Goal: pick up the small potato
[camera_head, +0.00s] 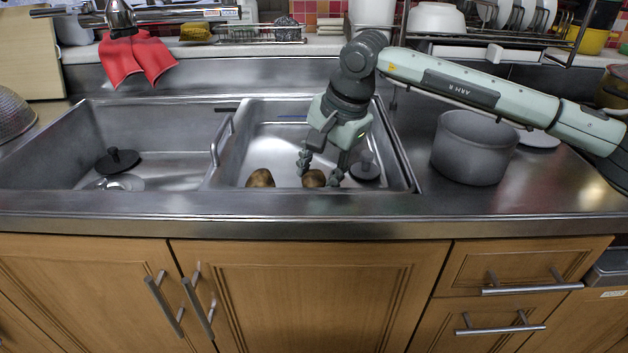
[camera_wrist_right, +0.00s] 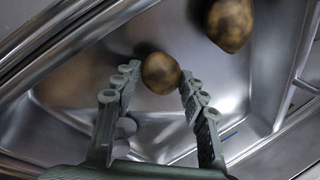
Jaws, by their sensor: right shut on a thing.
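The small potato (camera_head: 314,178) is brown and round, low in the right sink basin. My right gripper (camera_head: 320,175) reaches down into that basin with its fingers on both sides of the small potato and is shut on it. In the right wrist view the small potato (camera_wrist_right: 160,73) sits between the fingertips. A larger brown potato (camera_head: 260,178) lies to the left, apart from the gripper; it also shows in the right wrist view (camera_wrist_right: 230,24). The front rim hides the lower parts of both potatoes in the head view. My left gripper is not in view.
The sink's front rim (camera_head: 250,203) is close in front of the gripper. A black stopper (camera_head: 365,167) is just right of it. A grey pot (camera_head: 473,148) stands on the right counter. The left basin holds a black stopper (camera_head: 117,161).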

